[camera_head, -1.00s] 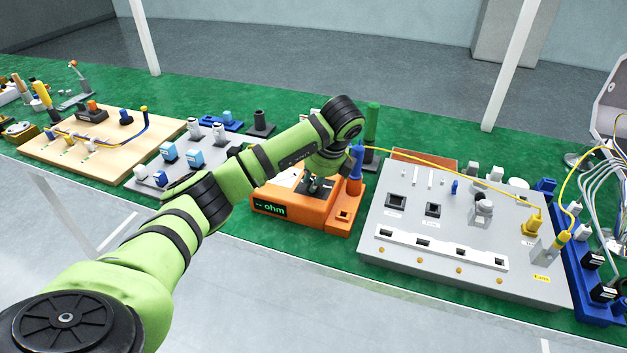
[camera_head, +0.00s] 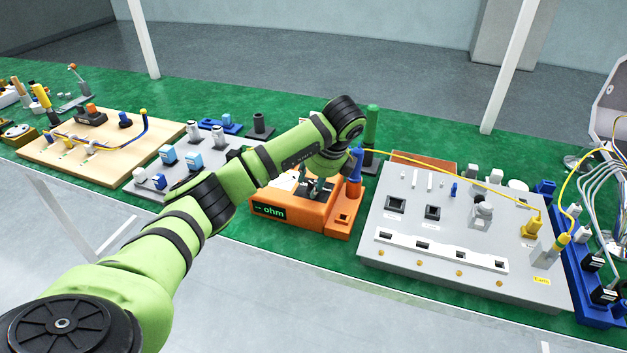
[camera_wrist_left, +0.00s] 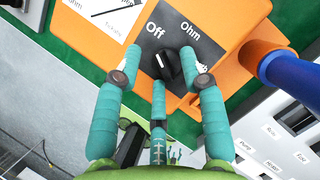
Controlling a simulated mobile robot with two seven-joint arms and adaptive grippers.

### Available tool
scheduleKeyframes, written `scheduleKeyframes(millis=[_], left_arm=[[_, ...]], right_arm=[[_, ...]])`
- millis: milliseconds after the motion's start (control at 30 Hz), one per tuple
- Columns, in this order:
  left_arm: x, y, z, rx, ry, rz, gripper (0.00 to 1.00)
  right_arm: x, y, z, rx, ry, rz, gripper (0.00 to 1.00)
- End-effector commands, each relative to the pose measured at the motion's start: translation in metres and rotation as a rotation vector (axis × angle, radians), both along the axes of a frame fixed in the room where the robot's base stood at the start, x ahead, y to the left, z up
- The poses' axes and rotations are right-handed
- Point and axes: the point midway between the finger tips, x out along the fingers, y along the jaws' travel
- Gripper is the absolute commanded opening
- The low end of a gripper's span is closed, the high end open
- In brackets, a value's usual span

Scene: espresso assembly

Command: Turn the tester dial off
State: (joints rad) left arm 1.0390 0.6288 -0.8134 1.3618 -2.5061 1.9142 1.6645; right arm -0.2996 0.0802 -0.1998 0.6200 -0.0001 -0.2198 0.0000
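The orange tester (camera_head: 318,218) stands in the middle of the bench, its display (camera_head: 269,210) reading "-- ohm". In the left wrist view its black dial (camera_wrist_left: 172,66) sits on a dark panel (camera_wrist_left: 198,38) with "Off" and "Ohm" labels. A white mark shows on the dial's left part; its exact setting is hard to tell. My left gripper (camera_wrist_left: 160,62) is over the dial with its teal fingers spread, one on each side and a third below. The right fingertip is close to the dial; contact cannot be told. In the head view the left gripper (camera_head: 317,188) partly hides the panel.
A blue probe (camera_head: 355,172) stands upright at the tester's right side, close to my gripper. A grey panel board (camera_head: 465,240) with a yellow cable lies to the right. A grey board with light-blue blocks (camera_head: 195,158) lies to the left.

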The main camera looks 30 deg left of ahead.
Motion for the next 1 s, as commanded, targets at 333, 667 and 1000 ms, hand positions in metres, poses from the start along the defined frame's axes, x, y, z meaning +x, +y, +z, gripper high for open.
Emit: scheduleKeyframes(millis=[333, 667, 1000], left_arm=[[-0.002, -0.009, 0.019, -0.002, 0.0, -0.004, 0.41], [-0.008, -0.03, 0.078, 0.002, -0.005, -0.004, 0.41], [-0.012, -0.043, 0.108, 0.0, 0.0, 0.0, 0.41]], right_arm=[[-0.001, -0.001, 0.0, -0.001, 0.001, 0.001, 0.65], [-0.001, 0.0, 0.0, 0.0, 0.001, 0.0, 0.65], [0.0, 0.0, 0.0, 0.0, 0.001, 0.0, 0.65]])
